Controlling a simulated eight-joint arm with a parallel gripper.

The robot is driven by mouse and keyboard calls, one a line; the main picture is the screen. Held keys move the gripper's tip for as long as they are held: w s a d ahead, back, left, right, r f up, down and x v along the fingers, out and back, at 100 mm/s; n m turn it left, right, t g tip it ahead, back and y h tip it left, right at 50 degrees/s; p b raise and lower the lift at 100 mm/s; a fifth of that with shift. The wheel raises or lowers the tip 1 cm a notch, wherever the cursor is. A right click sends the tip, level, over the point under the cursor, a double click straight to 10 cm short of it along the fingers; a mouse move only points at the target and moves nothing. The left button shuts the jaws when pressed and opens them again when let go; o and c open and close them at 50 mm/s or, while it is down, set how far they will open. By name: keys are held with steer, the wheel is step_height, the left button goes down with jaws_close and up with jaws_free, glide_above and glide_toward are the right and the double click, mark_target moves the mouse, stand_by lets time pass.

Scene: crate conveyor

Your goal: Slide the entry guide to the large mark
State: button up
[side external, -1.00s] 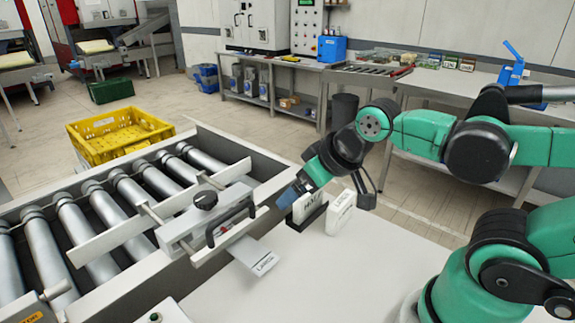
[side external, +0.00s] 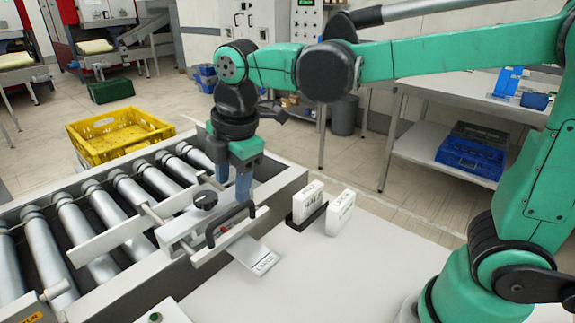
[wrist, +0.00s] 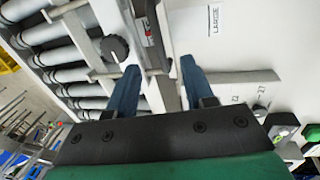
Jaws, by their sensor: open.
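The entry guide (side external: 185,232) is a pale carriage with a black knob (side external: 205,200) and a black bar handle (side external: 231,224), set at the conveyor's near edge. A long pale rail (side external: 112,238) extends from it over the rollers. My gripper (side external: 242,192) points down with blue fingers by the handle's far end. In the wrist view my gripper (wrist: 159,63) is open, with the handle (wrist: 154,38) between the lines of its fingers; contact cannot be told.
Two upright white lettered blocks (side external: 340,213) stand right of the guide, one in a black holder. The pale table (side external: 320,275) in front is clear. Metal rollers (side external: 75,225) lie left of the guide. A yellow crate (side external: 105,152) stands behind the conveyor.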

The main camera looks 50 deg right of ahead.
mark_target(229, 213)
steer(key=shift+n, duration=0.3)
steer(key=shift+x, duration=2.85)
steer(key=shift+a, duration=0.1)
jaws_close()
